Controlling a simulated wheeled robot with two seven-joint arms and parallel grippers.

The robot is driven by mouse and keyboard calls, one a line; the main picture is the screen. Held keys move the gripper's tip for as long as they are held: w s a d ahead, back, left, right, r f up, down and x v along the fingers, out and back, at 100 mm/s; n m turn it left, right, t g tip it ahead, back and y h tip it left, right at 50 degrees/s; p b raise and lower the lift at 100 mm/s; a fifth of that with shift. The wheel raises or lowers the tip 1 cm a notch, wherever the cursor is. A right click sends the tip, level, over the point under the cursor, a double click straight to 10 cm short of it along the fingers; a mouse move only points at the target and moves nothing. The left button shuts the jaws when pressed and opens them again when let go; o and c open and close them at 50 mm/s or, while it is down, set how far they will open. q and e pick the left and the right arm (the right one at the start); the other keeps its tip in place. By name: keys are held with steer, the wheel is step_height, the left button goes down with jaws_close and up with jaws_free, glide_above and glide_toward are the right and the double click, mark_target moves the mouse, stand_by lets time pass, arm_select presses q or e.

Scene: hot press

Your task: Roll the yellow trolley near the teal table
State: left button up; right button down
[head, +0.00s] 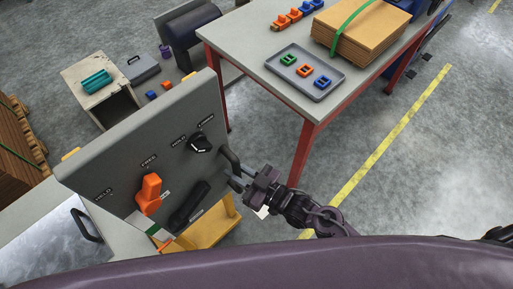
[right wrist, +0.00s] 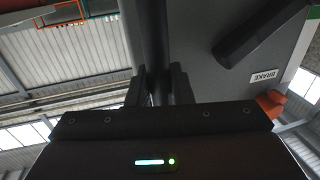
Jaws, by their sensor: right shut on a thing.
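The trolley shows as a grey panel (head: 120,165) with a yellow base (head: 213,232) below it. The panel bears an orange lever (head: 149,194), a black knob (head: 200,143) and a black lever (head: 190,205). In the right wrist view a BRAKE label (right wrist: 266,76) sits near the black lever (right wrist: 262,30). My right gripper (head: 238,183) is shut on the dark handle (head: 229,159) at the panel's right edge; the handle bar also shows in the right wrist view (right wrist: 155,45). My left gripper is out of view. No table with a teal top shows; a small worn table (head: 82,72) bears a teal object (head: 97,81).
A grey-topped table with red legs (head: 245,40) stands beyond the panel, close to its right. It bears a grey tray (head: 272,66) and a strapped cardboard stack (head: 365,35). A metal box with a handle (head: 45,245) is at left. Floor right of the yellow line (head: 390,140) is clear.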

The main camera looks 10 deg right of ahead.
steer(key=s+a, duration=0.1)
steer(key=a, duration=0.1)
steer(key=s+a, duration=0.2)
steer(key=shift+s+a+r, duration=0.1)
steer(key=shift+s+a, duration=0.15)
steer(key=shift+s, duration=0.05)
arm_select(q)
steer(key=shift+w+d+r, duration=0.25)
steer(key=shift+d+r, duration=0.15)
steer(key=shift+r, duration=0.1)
arm_select(e)
steer(key=shift+s+a, duration=0.25)
steer(key=shift+a, duration=0.05)
steer(key=c, duration=1.3)
jaws_free()
steer(key=shift+a, duration=0.15)
steer(key=shift+c, duration=0.2)
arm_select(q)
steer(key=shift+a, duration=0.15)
arm_select(e)
steer(key=shift+s+d+f, duration=0.2)
steer(key=shift+d, duration=0.25)
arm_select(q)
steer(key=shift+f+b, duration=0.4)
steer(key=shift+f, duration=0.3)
arm_select(e)
steer(key=v, duration=0.7)
steer(key=shift+s+a+r, duration=0.1)
steer(key=shift+a, duration=0.05)
